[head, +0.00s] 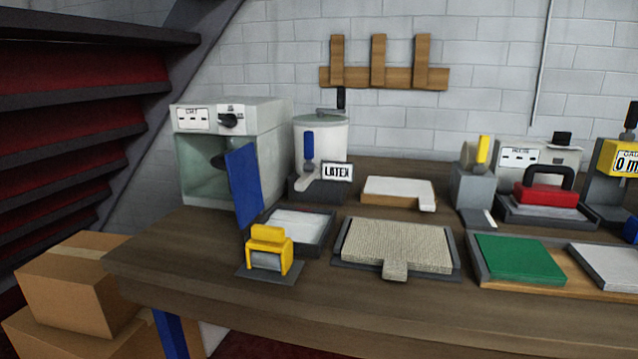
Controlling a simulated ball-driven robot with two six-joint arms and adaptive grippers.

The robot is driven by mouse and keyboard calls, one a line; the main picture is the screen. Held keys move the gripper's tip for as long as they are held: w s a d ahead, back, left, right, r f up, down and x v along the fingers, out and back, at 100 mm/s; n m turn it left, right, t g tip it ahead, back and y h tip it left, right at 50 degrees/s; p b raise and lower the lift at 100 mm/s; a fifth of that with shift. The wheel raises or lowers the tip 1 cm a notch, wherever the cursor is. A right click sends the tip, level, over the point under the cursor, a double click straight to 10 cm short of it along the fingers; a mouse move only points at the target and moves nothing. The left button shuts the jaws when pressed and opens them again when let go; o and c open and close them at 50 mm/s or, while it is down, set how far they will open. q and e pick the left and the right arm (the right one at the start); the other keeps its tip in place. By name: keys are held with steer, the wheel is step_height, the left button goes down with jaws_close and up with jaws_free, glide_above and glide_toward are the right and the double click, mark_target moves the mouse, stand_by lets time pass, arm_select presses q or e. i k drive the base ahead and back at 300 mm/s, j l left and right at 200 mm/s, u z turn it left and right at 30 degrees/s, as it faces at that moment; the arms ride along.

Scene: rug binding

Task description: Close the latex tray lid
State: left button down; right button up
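The latex tray (325,243) is a shallow dark tray with white content, on the left part of the workbench. A blue panel (243,187), which looks like its lid, stands nearly upright at the tray's left edge, so the tray is open on top. A yellow roller piece (268,250) on a dark plate stands in front and hides the tray's front left corner and the panel's lower end. Neither of my grippers shows in the head view.
A grey machine (232,150) stands behind the panel at left. A beige woven piece (397,246) on a dark plate lies right of the tray. Green and light pads (519,259) lie farther right. The bench's front strip (380,310) is clear. Cardboard boxes (80,290) stand at lower left.

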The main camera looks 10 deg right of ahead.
mark_target(241, 163)
steer(key=i+j+z, duration=0.2)
steer(key=z, duration=0.2)
steer(key=i+j+z, duration=0.1)
steer(key=j+z, duration=0.3)
steer(key=i+j+z, duration=0.1)
steer(key=j+z, duration=0.15)
steer(key=z, duration=0.2)
steer(key=j+z, duration=0.1)
steer(key=j, duration=0.65)
steer(key=i+j+z, duration=0.1)
steer(key=j, duration=0.7)
steer(key=k, duration=0.3)
steer(key=i+l, duration=0.1)
steer(key=l, duration=0.25)
